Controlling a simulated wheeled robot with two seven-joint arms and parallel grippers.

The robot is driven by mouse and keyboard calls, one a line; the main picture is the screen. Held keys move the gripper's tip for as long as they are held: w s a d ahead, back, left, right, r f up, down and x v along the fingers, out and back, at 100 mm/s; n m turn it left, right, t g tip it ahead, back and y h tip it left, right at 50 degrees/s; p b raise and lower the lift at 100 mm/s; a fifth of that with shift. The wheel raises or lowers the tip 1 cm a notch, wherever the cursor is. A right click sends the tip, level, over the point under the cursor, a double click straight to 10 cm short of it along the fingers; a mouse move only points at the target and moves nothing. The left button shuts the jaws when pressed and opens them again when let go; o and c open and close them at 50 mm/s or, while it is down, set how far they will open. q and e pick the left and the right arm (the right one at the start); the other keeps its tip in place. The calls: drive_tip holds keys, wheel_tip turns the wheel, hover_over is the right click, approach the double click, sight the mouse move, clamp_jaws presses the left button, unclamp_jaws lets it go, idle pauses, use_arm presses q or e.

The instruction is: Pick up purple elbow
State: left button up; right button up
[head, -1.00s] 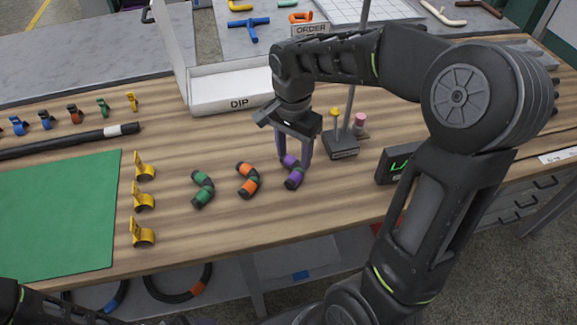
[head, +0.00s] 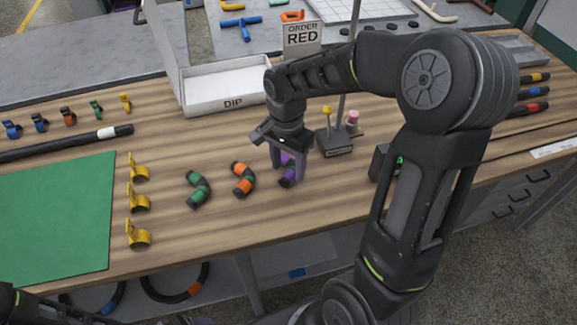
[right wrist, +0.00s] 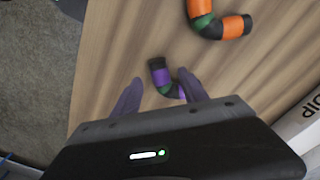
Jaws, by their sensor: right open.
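The purple elbow (head: 286,177), a short bent hose piece with black ends and a green band, lies on the wooden table. It also shows in the right wrist view (right wrist: 161,77), partly hidden behind a finger. My right gripper (head: 288,176) is open, pointing down over the purple elbow, with its purple-tinted fingers low around it. In the right wrist view the right gripper (right wrist: 160,95) has its two fingers apart, with the elbow between and just beyond them. I cannot tell whether the fingers touch it. Only a dark part of my left arm shows at the lower left.
An orange elbow (head: 243,179) and a green elbow (head: 198,189) lie to the left. Behind stand a white DIP tray (head: 228,104), a sign reading ORDER RED (head: 302,38) and a dark stand (head: 335,146). Yellow clips (head: 138,201) edge a green mat (head: 50,220).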

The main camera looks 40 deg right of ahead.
drive_tip(key=shift+f, duration=1.45)
clamp_jaws()
